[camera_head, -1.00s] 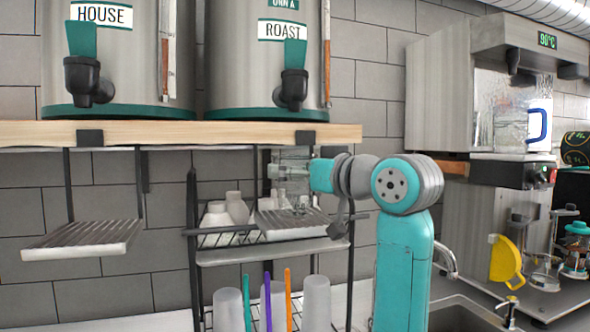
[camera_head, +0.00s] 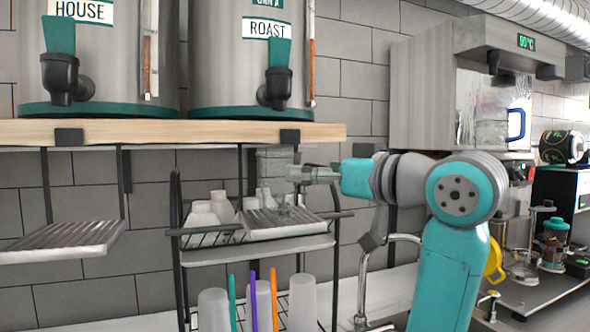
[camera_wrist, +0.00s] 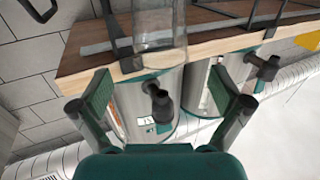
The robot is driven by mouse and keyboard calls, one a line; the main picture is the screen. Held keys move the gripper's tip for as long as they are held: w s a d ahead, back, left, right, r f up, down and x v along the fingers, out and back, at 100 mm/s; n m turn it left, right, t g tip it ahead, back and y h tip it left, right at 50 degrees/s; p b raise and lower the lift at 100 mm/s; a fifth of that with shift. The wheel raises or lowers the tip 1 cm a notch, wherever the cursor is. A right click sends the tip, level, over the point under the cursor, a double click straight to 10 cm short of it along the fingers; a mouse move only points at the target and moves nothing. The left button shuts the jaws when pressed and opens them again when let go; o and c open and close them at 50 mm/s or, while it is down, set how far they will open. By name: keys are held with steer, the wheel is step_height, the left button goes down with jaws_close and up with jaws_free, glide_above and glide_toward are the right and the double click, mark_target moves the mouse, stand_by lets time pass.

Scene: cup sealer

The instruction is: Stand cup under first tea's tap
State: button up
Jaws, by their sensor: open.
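A clear, see-through cup (camera_head: 270,166) appears upright on the slatted drip tray (camera_head: 262,231) below the ROAST urn's black tap (camera_head: 277,88). In the wrist view, which is upside down, the cup (camera_wrist: 160,22) shows at the top centre, beyond the fingers. My gripper (camera_head: 292,173) is at the cup's right side in the head view. In the wrist view my gripper (camera_wrist: 163,88) is wide open, with nothing held between its fingers. The cup's transparency makes its base hard to see.
The HOUSE urn's tap (camera_head: 62,78) is at the left, above an empty tray (camera_head: 60,240). A wooden shelf (camera_head: 170,132) runs above my gripper. A wire rack (camera_head: 225,250) with white cups stands close behind and below; a hot-water machine (camera_head: 425,95) is at the right.

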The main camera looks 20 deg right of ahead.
steer(key=shift+v, duration=1.35)
